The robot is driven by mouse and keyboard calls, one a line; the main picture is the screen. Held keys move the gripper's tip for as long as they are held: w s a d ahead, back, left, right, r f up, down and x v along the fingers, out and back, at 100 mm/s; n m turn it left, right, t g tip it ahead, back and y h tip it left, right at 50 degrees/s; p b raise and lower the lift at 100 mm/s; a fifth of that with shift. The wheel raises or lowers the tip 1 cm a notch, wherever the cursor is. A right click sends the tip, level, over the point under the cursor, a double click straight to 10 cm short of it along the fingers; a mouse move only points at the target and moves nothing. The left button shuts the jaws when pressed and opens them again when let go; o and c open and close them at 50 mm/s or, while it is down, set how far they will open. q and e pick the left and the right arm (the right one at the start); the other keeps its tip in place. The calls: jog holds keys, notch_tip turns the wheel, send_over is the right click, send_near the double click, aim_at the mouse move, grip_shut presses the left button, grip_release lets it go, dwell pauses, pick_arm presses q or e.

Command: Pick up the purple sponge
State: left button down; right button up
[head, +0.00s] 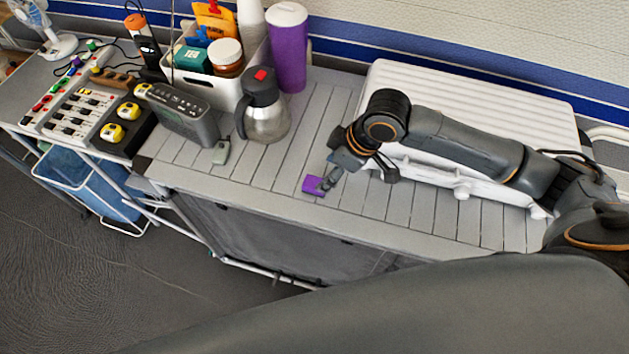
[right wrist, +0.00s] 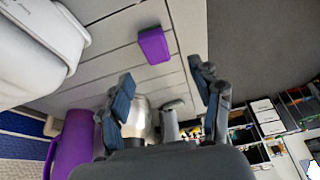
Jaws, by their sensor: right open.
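The purple sponge (head: 313,185) lies on the grey slatted counter near its front edge. In the right wrist view the sponge (right wrist: 153,46) shows whole, beyond the fingertips and roughly centred across the gap between them. My right gripper (head: 331,178) is just right of the sponge in the head view, close to it, and one finger slightly overlaps its edge there. The right wrist view shows the gripper (right wrist: 162,78) with its two fingers spread and nothing between the tips. I cannot tell whether a finger touches the sponge. My left gripper is not in view.
A steel jug (head: 266,118), a purple tumbler (head: 289,50), a filled white bin (head: 214,88) and a grey radio (head: 183,115) stand at the back left. A white ridged board (head: 470,90) stands behind my right arm. Bare slats surround the sponge.

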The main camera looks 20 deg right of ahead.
aim_at(316, 183)
jog(key=x, duration=0.3)
jog(key=shift+w+a+f, duration=0.1)
jog(key=shift+w+f, duration=0.1)
jog(key=shift+f, duration=0.05)
jog(key=shift+w+f, duration=0.1)
jog(key=shift+f, duration=0.15)
jog(key=p+x, duration=0.1)
jog(key=x, duration=0.3)
jog(key=shift+w+f, duration=0.1)
jog(key=shift+w, duration=0.05)
jog(key=shift+f, duration=0.3)
jog(key=shift+c, duration=0.4)
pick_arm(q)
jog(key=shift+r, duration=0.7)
pick_arm(e)
jog(key=c, duration=0.9)
